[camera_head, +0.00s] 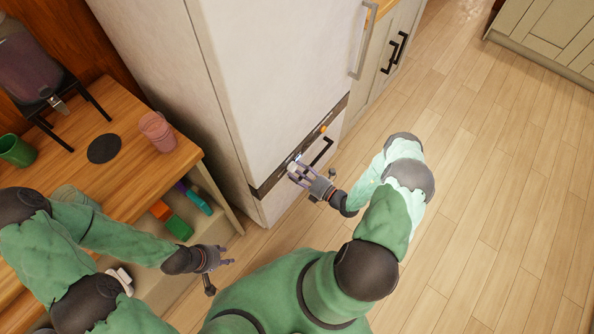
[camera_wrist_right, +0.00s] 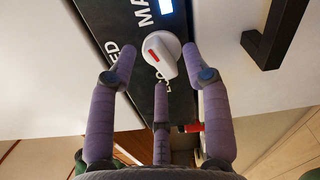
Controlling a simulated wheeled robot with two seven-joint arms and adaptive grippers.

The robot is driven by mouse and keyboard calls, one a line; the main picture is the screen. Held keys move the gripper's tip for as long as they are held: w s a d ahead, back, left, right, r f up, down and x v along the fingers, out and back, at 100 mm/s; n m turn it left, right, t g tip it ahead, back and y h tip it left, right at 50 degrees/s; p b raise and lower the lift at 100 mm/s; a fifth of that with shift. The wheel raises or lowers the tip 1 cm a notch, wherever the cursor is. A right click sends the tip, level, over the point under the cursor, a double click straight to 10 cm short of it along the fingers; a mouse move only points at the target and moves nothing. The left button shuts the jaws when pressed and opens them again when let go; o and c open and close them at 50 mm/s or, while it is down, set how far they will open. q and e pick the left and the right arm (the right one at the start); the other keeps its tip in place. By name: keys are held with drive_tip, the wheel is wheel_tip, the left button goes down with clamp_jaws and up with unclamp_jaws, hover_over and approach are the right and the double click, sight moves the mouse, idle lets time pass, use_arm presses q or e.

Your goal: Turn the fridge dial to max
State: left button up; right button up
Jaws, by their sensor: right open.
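The white fridge dial (camera_wrist_right: 160,58), with a red mark on it, sits on a black strip (camera_wrist_right: 118,20) in the right wrist view. Partly hidden lettering reads "MA" above the dial, "ED" to its left and "LO" just below it. The red mark is on the dial's left part, nearest "ED". My right gripper (camera_wrist_right: 160,65) is open, its purple fingers spread around the dial; I cannot tell whether they touch it. In the head view this gripper (camera_head: 296,168) is at the strip on the fridge (camera_head: 270,70) and hides the dial. My left gripper (camera_head: 228,256) is open and empty, below the shelf.
A dark handle (camera_head: 322,152) is on the lower fridge door, right of my right gripper. A wooden counter (camera_head: 130,185) at left holds a pink cup (camera_head: 157,131), a green cup (camera_head: 17,151) and a dispenser (camera_head: 30,65). The floor (camera_head: 480,190) at right is clear.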

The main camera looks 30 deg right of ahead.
drive_tip(key=v, duration=1.1)
drive_tip(key=shift+s, duration=0.15)
drive_tip(key=s+a+r+n+g+y+p, duration=0.1)
drive_tip(key=s+a+n+g+y, duration=0.25)
drive_tip(key=a+n+g, duration=0.45)
drive_tip(key=s+a+r+n+g+y+p, duration=0.1)
drive_tip(key=s+a+n+g+y, duration=0.1)
drive_tip(key=a+n+g+y, duration=0.45)
drive_tip(key=s+a+r+n+g+h+p, duration=0.1)
drive_tip(key=s+a+n+g+h, duration=0.3)
drive_tip(key=n, duration=0.5)
drive_tip(key=s+a+n+g+h+p, duration=0.1)
drive_tip(key=s+n+g+h, duration=0.15)
drive_tip(key=n+h, duration=0.6)
drive_tip(key=w+a+r+n+t, duration=0.2)
drive_tip(key=w+r+n+t, duration=0.2)
drive_tip(key=n, duration=0.7)
drive_tip(key=shift+w+a+r+t+p, duration=0.4)
drive_tip(key=shift+w+r+p, duration=0.1)
drive_tip(key=shift+w, duration=0.5)
drive_tip(key=shift+h, duration=0.25)
